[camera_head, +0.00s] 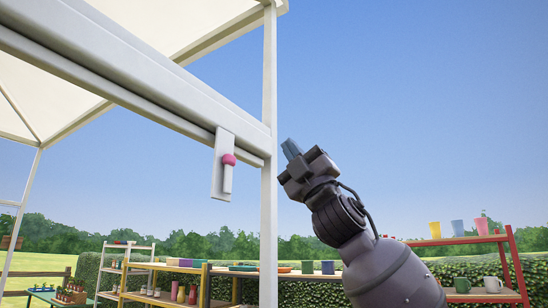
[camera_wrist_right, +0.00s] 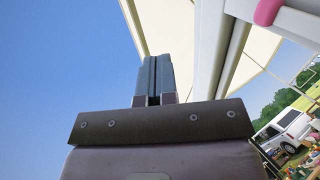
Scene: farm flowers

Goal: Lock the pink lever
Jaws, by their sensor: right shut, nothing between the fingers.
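The pink lever (camera_head: 228,160) is a small pink knob on a white plate (camera_head: 217,178), fixed to the lower side of the white canopy beam. In the right wrist view a pink rounded part (camera_wrist_right: 268,11) shows at the upper right corner, partly cut off. My right gripper (camera_head: 291,148) is raised to the right of the white post, apart from the lever, with its fingers shut and empty. In the right wrist view its fingers (camera_wrist_right: 154,75) stand together, pointing up. My left gripper is not in view.
A white post (camera_head: 269,120) stands between my right gripper and the lever. The white beam (camera_head: 130,75) runs to the upper left under the canopy. Shelves with pots (camera_head: 185,262) stand below, and a red shelf (camera_head: 470,240) with cups is at right.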

